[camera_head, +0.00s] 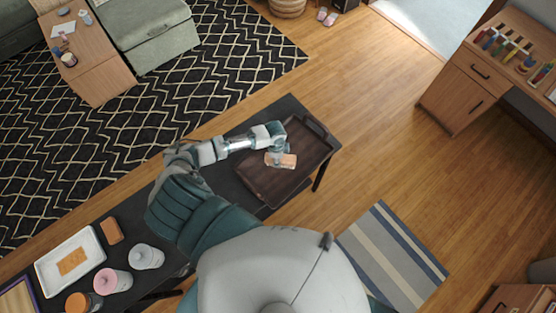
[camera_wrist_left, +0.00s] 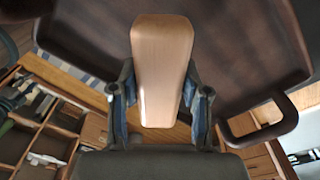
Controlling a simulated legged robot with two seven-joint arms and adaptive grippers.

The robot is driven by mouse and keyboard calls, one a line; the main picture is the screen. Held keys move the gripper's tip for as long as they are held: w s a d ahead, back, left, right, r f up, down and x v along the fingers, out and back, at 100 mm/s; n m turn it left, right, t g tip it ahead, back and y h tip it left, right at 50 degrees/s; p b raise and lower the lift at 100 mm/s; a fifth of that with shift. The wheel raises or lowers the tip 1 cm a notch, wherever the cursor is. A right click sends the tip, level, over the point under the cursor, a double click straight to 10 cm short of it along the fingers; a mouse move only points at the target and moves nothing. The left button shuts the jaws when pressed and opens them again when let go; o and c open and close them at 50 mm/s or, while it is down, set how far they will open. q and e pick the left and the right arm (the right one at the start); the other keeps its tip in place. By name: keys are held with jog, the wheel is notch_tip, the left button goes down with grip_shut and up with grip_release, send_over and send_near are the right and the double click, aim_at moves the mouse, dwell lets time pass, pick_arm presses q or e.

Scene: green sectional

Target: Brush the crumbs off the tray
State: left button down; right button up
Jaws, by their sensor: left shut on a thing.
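The tray (camera_head: 254,178) is dark brown with raised handles and lies on the right part of a black table. It also shows in the left wrist view (camera_wrist_left: 95,35). My left gripper (camera_head: 280,153) is over the tray and shut on a light wooden brush (camera_head: 284,161). In the left wrist view, the brush (camera_wrist_left: 162,65) stands between the two fingers of the gripper (camera_wrist_left: 160,105), its wooden back toward the camera. The bristles are hidden, and I cannot tell whether they touch the tray. I make out no crumbs on the tray. My right gripper is not in view.
The black table (camera_head: 233,135) holds a white tray (camera_head: 54,276), a brown block (camera_head: 111,231) and several jars, such as a pink one (camera_head: 107,282), at the left. A desk (camera_head: 456,94) stands at the right. Open wooden floor lies between.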

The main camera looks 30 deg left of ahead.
pick_arm(q)
jog(key=shift+r, duration=0.1)
jog(key=shift+r, duration=1.5)
